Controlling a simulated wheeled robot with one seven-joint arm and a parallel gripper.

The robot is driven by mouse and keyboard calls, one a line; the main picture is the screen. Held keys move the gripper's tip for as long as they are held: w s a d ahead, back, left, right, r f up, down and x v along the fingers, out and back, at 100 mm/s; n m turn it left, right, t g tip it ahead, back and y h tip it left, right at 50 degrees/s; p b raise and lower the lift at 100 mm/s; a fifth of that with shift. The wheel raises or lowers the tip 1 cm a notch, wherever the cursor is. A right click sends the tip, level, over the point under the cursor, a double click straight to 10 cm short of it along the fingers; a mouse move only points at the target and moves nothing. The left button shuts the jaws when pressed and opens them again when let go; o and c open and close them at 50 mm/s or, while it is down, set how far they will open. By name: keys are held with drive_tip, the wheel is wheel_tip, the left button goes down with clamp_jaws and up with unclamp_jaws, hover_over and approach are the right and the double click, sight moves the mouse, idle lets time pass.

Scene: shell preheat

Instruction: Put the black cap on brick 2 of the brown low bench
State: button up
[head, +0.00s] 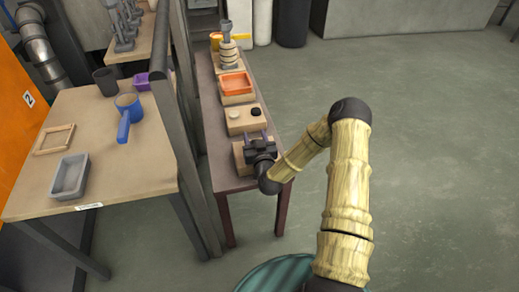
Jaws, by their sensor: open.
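The brown low bench (216,150) runs away from me with a row of pale bricks on it. A small round black piece, which looks like the black cap (256,112), sits on the right part of the second brick from the near end (244,123). A pale round piece (233,114) sits to its left on that brick. No brick numbers are readable. My gripper (257,136) is open, with its fingers pointing away from me towards that brick, just on its near side. It partly hides the nearest brick (239,157). Nothing shows between the fingers.
An orange tray (237,83) and a stack of pale rings (229,53) stand farther along the bench. A dark post (180,130) stands beside its left side. The floor to the right is clear.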

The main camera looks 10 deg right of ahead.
drive_tip(key=s+p, duration=0.1)
drive_tip(key=s, duration=1.1)
drive_tip(key=shift+r, duration=0.3)
drive_tip(key=shift+a, duration=0.1)
drive_tip(key=s+r+g, duration=1.3)
drive_tip(key=s+g, duration=0.2)
drive_tip(key=s, duration=0.3)
drive_tip(key=shift+r, duration=0.2)
